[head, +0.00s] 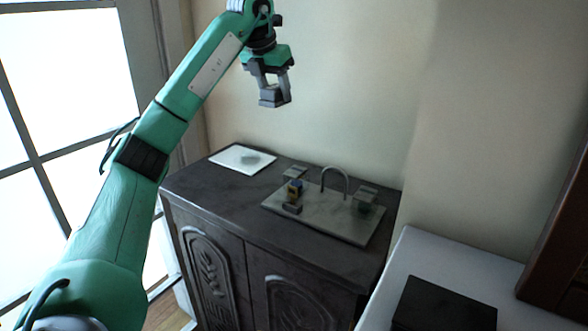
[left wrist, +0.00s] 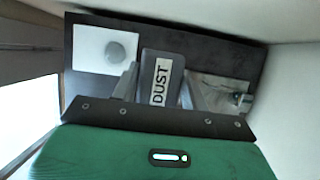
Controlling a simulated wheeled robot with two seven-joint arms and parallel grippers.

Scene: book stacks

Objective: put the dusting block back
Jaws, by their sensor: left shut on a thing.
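My left gripper (head: 271,90) is raised high above the dark cabinet, near the wall. It is shut on the dusting block (head: 273,100), a grey block. In the left wrist view the block (left wrist: 161,78) shows between the fingers with a white label reading "DUST". Below, on the cabinet top, a white square sheet (head: 226,158) with a grey round patch lies at the back left. A grey board (head: 335,222) with a thin arch and several small items lies to its right. My right gripper is not in view.
The dark carved cabinet (head: 215,190) stands against the wall, with bare top between sheet and board. A white surface (head: 425,258) at the lower right carries a flat black box (head: 445,305). A window (head: 60,90) is at the left.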

